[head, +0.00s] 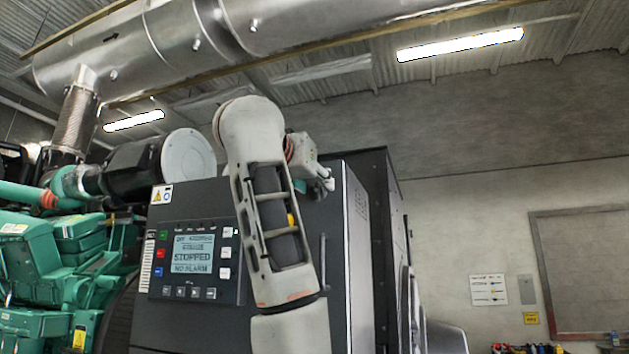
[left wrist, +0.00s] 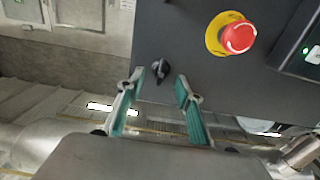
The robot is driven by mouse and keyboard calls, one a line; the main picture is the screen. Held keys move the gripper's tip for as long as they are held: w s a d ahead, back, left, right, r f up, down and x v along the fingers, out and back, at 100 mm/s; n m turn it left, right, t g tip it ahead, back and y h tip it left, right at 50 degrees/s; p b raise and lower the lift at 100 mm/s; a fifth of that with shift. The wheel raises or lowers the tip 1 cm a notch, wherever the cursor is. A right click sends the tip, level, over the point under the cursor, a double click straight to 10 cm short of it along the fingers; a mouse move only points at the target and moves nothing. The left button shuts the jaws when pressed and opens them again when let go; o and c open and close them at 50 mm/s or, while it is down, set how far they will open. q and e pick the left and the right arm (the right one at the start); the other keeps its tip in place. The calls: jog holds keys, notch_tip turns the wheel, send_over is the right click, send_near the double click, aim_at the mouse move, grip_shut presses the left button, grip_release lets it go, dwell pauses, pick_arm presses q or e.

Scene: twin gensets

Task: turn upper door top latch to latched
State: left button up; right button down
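The upper door (head: 190,205) is the dark front panel of the control cabinet. A small black latch (left wrist: 160,70) sits near the panel edge in the left wrist view; it is hidden behind my arm and gripper in the head view. My left gripper (head: 325,180) is at the cabinet's upper right corner. In the left wrist view my left gripper (left wrist: 158,88) is open, its teal-padded fingers apart. The latch shows between and just beyond the fingertips, with nothing held. I cannot tell whether the fingers touch the panel. My right gripper is not in view.
A red emergency button (left wrist: 238,36) with a yellow ring sits on the panel near the latch. A display (head: 193,253) reads "STOPPED". A vertical handle (head: 323,262) is right of my arm. A green engine (head: 60,260) stands left. The wall side at right looks open.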

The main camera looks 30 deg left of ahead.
pick_arm(q)
jog(key=shift+w+a, duration=0.1)
jog(key=shift+w, duration=0.4)
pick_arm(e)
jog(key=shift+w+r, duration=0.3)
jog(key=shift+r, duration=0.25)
pick_arm(q)
grip_shut()
